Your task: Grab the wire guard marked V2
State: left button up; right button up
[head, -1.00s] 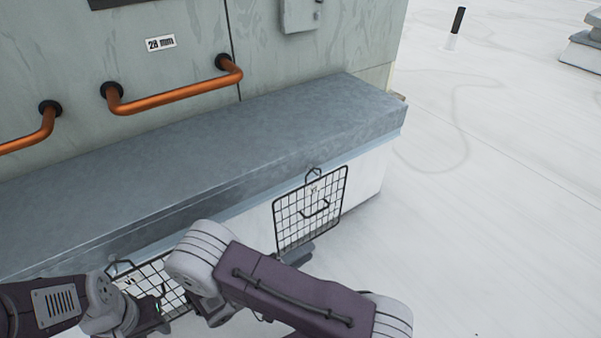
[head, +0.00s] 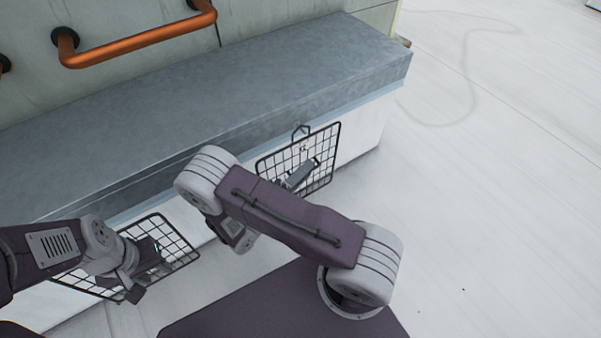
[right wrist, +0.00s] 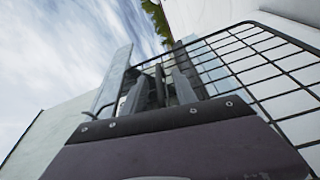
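A black wire guard (head: 322,158) with a top loop hangs upright against the low white wall on the right in the head view. Its small tag is too small to read. My right gripper (head: 302,172) is at the front of this guard, near its handle. In the right wrist view its fingers (right wrist: 162,90) stand apart with a dark bar between them, and the guard's mesh (right wrist: 250,65) fills the right side. A second wire guard (head: 178,243) is tilted at the lower left. My left gripper (head: 148,258) overlaps it; its fingertips are too dark to judge.
A grey metal ledge (head: 240,85) runs above the white wall (head: 362,137). Orange rails (head: 140,40) are fixed on the cabinet above it. The pale roof floor (head: 480,210) on the right is clear.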

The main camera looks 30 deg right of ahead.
jog(key=shift+x, duration=0.9)
grip_shut()
dwell(0.7)
